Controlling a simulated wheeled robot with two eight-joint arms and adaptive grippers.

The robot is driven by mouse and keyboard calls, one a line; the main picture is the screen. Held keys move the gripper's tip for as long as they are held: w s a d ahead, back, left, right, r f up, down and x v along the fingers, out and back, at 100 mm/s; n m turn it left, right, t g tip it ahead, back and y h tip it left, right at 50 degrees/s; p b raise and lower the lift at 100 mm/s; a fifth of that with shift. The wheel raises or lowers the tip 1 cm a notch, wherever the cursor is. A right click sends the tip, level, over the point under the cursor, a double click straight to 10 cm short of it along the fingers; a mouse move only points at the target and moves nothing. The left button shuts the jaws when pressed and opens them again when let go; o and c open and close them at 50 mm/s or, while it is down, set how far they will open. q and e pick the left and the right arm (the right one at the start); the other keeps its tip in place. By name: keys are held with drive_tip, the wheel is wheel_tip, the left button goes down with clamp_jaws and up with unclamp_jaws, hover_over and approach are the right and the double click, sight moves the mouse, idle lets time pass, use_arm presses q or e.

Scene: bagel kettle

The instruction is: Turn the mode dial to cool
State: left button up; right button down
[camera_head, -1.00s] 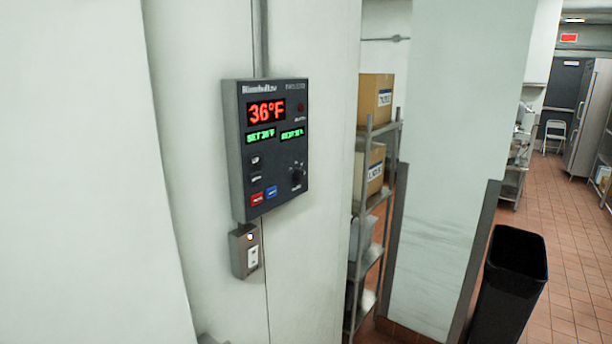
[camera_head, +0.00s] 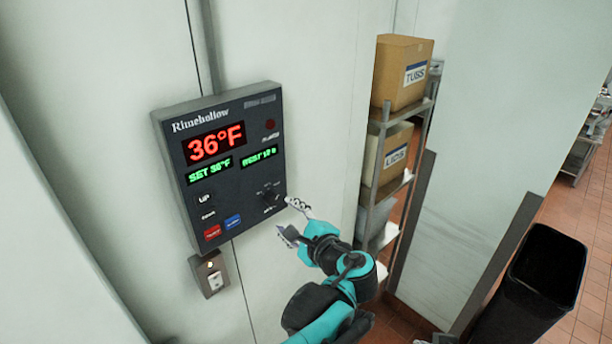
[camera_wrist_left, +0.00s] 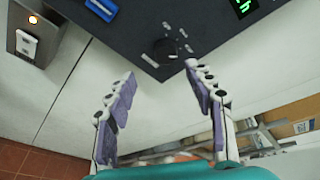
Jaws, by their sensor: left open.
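The mode dial (camera_head: 271,196) is a black knob with small white marks around it, at the lower right of the dark control panel (camera_head: 237,112) on the white wall. The panel reads 36°F in red and SET 36°F in green. My left gripper (camera_head: 287,220) is open and empty, just right of and below the dial. In the left wrist view the dial (camera_wrist_left: 163,48) lies ahead, between and beyond the open fingertips (camera_wrist_left: 160,72), apart from them. The dial's pointer is too small to read.
A small wall switch box (camera_head: 209,274) with a lit lamp is below the panel. A metal shelf (camera_head: 400,110) with cardboard boxes (camera_head: 402,72) stands to the right. A black bin (camera_head: 545,270) stands on the tiled floor farther right.

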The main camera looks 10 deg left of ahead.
sight(274, 201)
use_arm(q)
drive_tip(key=x, duration=0.5)
drive_tip(key=r+x, duration=0.1)
drive_tip(key=x, duration=0.1)
drive_tip(key=shift+w+f, duration=0.1)
drive_tip(key=shift+w, duration=0.4)
drive_tip(key=c, duration=1.2)
